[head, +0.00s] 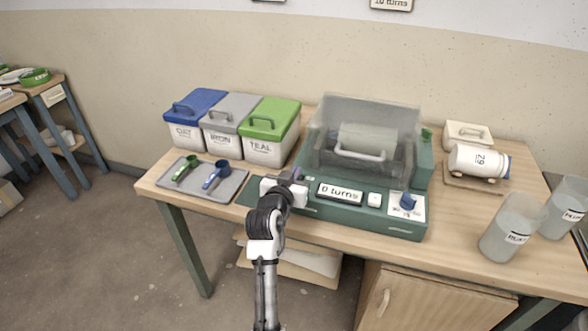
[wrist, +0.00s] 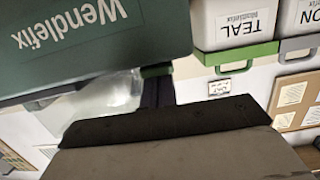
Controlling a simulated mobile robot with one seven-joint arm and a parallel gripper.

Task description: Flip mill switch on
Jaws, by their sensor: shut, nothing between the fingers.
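The mill (head: 375,222) is a green machine on the table with a clear cover over a pale drum (head: 366,140). Its front panel has a "0 turns" display (head: 340,194), a white button (head: 374,199) and a blue knob (head: 407,201) on a white plate. My gripper (head: 297,176) is shut and empty at the left end of this panel, left of the display. It hides that part of the panel, and I cannot make out a switch there. In the wrist view, my dark fingers (wrist: 157,92) are beside the mill's green body marked "Wendlefix" (wrist: 75,35); contact is unclear.
Blue (head: 195,103), grey (head: 230,110) and green-lidded (head: 270,120) bins stand left of the mill. A grey tray (head: 226,190) with two scoops lies in front of them.

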